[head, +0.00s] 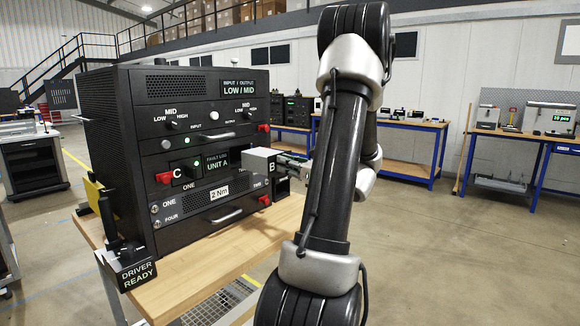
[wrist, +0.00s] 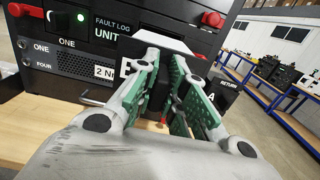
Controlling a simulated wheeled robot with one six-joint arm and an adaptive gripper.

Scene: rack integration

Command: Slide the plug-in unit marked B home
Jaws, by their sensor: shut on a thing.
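The plug-in unit marked B (head: 262,160) is a light grey box with a dark face lettered B. It sticks out of the right side of the middle bay of the black rack (head: 190,237), beside the panel marked UNIT A. How deep it sits is hidden. My gripper (head: 293,159) is at its outer end, shut on it. In the wrist view, the green-padded fingers of my gripper (wrist: 168,62) point at the rack, with the pale top of unit B (wrist: 160,40) beyond and between them. The fingers hide much of the bay opening.
Red latches (head: 264,199) stand out on the rack front, one beside the letter C. A driver holder marked DRIVER READY (head: 137,274) is at the bench's front left. The wooden bench (head: 190,284) carries the rack. Open floor lies to the right.

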